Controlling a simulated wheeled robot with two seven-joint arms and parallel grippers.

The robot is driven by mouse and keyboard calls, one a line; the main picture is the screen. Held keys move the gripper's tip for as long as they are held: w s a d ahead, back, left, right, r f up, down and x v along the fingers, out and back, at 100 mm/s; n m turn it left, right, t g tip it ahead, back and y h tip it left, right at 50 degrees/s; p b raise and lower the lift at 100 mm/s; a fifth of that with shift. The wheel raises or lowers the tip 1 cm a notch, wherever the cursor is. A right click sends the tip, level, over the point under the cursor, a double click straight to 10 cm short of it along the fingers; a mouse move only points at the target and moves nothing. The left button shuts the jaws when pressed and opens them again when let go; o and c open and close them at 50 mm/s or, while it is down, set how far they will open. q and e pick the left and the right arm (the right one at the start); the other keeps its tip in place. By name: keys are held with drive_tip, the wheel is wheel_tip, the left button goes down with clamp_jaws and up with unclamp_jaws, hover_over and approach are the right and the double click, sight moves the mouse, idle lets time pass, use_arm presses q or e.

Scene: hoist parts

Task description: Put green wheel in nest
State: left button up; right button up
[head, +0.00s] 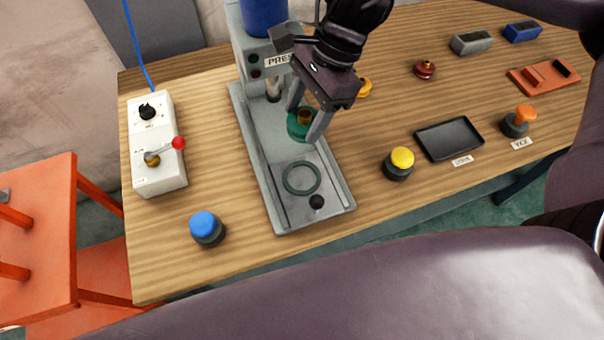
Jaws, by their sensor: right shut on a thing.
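My left gripper is not in view.
The press column (256,75) stands behind the wheel, with a black knob (316,202) in front of the ring. A white control box (157,145) with a red-tipped lever is left. Blue (205,227) and yellow (399,162) buttons flank the base. A black tray (450,139) lies right.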

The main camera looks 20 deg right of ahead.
sight(303, 129)
drive_tip(key=n, duration=0.1)
drive_tip(key=r+n+g, duration=0.1)
drive_tip(key=n, duration=0.2)
drive_tip(key=shift+w+a+r+g+h, duration=0.1)
drive_tip(key=shift+a+r+g+h, duration=0.2)
drive_tip(key=shift+r, duration=0.1)
wheel_tip(303, 129, down, 6)
drive_tip(key=shift+r, duration=0.1)
wheel_tip(303, 129, down, 9)
drive_tip(key=shift+f+p, duration=0.2)
drive_tip(key=shift+p, duration=0.9)
wheel_tip(303, 129, down, 4)
drive_tip(key=shift+r+p, duration=0.1)
drive_tip(key=shift+p, duration=0.45)
drive_tip(key=shift+f, duration=0.45)
